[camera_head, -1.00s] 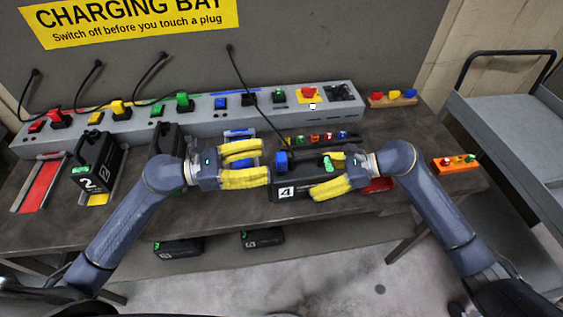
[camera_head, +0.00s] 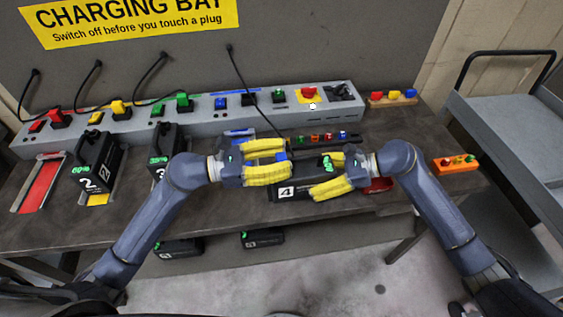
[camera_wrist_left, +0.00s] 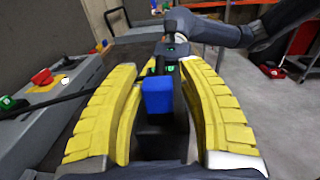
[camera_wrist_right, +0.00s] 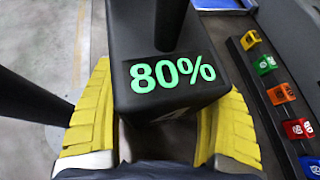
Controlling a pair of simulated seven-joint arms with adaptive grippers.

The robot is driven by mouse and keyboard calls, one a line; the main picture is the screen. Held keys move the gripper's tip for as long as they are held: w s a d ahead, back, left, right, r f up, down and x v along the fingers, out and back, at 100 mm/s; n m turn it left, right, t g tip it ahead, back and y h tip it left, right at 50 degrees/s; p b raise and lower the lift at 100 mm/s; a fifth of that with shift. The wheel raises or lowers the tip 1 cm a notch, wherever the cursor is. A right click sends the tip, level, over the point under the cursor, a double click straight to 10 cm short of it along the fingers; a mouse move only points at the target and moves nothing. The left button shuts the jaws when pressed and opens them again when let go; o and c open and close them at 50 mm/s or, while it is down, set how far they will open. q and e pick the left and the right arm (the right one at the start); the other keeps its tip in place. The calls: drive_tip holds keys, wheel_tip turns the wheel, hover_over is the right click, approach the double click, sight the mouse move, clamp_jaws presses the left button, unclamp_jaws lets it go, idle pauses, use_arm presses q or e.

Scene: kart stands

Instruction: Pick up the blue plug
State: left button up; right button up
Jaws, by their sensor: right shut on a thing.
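The blue plug (camera_wrist_left: 158,95) shows in the left wrist view, between the two yellow fingers of my left gripper (camera_wrist_left: 160,100), with a gap on each side. The left gripper is open. The plug sits at the near end of the black battery marked 4 (camera_head: 286,191). My right gripper (camera_head: 316,176) is shut on this battery, with a finger on each side. The battery's green 80% display shows in the right wrist view (camera_wrist_right: 170,77).
A grey charging rail (camera_head: 205,118) with coloured plugs and switches runs behind. Battery 2 (camera_head: 97,170) and battery 3 (camera_head: 168,150) stand to the left. A red empty bay (camera_head: 40,185) is at far left. A black cable (camera_head: 250,95) hangs from the wall. An orange block (camera_head: 455,164) lies at right.

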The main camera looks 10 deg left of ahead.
sight(281, 157)
use_arm(q)
clamp_jaws()
wheel_tip(281, 157, up, 10)
drive_tip(key=shift+r, duration=0.1)
use_arm(e)
drive_tip(key=shift+c, duration=0.2)
idle(0.5)
drive_tip(key=o, duration=0.9)
drive_tip(key=shift+o, duration=0.2)
